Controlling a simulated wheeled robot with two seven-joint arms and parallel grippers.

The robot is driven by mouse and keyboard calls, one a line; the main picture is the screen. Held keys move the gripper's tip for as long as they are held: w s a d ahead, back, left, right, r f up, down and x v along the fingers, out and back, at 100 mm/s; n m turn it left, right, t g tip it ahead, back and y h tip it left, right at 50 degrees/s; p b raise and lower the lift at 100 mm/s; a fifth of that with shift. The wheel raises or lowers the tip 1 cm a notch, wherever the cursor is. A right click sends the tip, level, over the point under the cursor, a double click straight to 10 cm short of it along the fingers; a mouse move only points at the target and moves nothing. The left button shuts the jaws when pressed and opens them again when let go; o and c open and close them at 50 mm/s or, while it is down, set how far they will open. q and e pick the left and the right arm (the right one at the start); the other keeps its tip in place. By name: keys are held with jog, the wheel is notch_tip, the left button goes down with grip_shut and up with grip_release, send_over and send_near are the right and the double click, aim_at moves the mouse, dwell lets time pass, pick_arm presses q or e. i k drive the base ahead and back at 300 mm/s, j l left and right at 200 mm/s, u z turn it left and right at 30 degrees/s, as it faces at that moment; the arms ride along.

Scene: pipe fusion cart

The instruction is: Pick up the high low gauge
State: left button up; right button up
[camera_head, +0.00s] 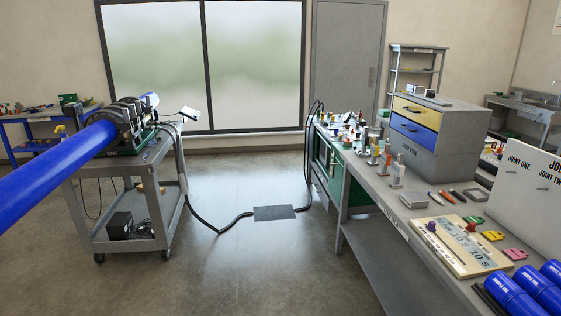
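I cannot tell for sure which item is the high low gauge. Several small hand tools (447,197) lie in a row on the grey bench (395,185) at the right, in front of the drawer cabinet, and are too small to identify. A silver box-like item (414,200) lies to their left. Neither of my grippers shows in this view.
A grey cart (155,215) at the left bears a clamping machine (125,125) with a long blue pipe (50,170). Cables run along the floor over a dark plate (274,213). A drawer cabinet (418,132), printed board (465,245) and blue pipe pieces (508,296) occupy the bench.

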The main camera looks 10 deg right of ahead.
aim_at(374, 148)
jog(key=i+z, duration=0.2)
jog(key=i, duration=0.65)
jog(key=i+z, duration=0.25)
jog(key=i, duration=0.55)
jog(key=i+z, duration=0.25)
jog(key=i, duration=0.2)
jog(key=i+j+z, duration=0.2)
jog(key=i, duration=0.25)
jog(key=i+j+z, duration=0.25)
jog(key=i, duration=0.2)
jog(key=l, duration=0.05)
